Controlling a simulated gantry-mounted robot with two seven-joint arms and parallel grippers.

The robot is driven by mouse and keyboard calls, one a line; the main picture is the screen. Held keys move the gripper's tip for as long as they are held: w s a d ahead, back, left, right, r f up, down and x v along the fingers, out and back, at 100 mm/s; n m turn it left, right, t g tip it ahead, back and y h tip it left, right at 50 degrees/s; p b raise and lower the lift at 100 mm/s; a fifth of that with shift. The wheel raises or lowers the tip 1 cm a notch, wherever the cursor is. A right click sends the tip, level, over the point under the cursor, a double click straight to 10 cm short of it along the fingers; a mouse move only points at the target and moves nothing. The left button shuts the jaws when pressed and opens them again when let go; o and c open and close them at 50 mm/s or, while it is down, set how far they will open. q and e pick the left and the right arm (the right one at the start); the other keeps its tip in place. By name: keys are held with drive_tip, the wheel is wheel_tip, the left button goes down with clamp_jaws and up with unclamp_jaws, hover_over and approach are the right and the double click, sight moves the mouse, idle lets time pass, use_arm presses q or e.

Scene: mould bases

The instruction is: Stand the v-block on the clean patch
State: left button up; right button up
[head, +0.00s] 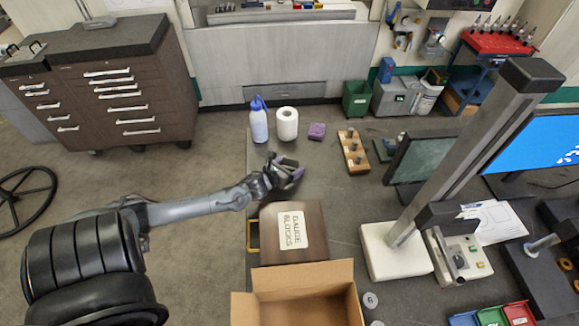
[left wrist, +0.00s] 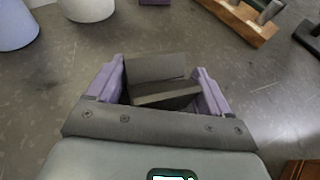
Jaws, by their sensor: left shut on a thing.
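My left gripper (head: 288,170) reaches in from the left over the grey table, near the wooden box. Its two purple fingers are shut on the v-block (left wrist: 160,72), a dark grey block with a V-shaped notch, shown between them in the left wrist view (left wrist: 160,90). The v-block is held near the table; I cannot tell if it touches. In the head view the fingers largely cover it. I cannot make out a clearly marked clean patch on the table. My right gripper is not in view.
A blue-capped bottle (head: 259,122), a white roll (head: 287,123) and a purple block (head: 317,131) stand behind the gripper. The wooden "GAUGE BLOCKS" box (head: 312,248) and a cardboard box (head: 297,275) are in front. A wooden peg rack (head: 353,150) is to the right, with bare table between.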

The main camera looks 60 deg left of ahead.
use_arm(q)
drive_tip(key=o, duration=1.6)
drive_tip(key=shift+f, duration=0.1)
drive_tip(key=shift+r, duration=0.25)
drive_tip(key=p+v, duration=0.1)
drive_tip(key=v, duration=1.1)
drive_tip(key=shift+f, duration=0.1)
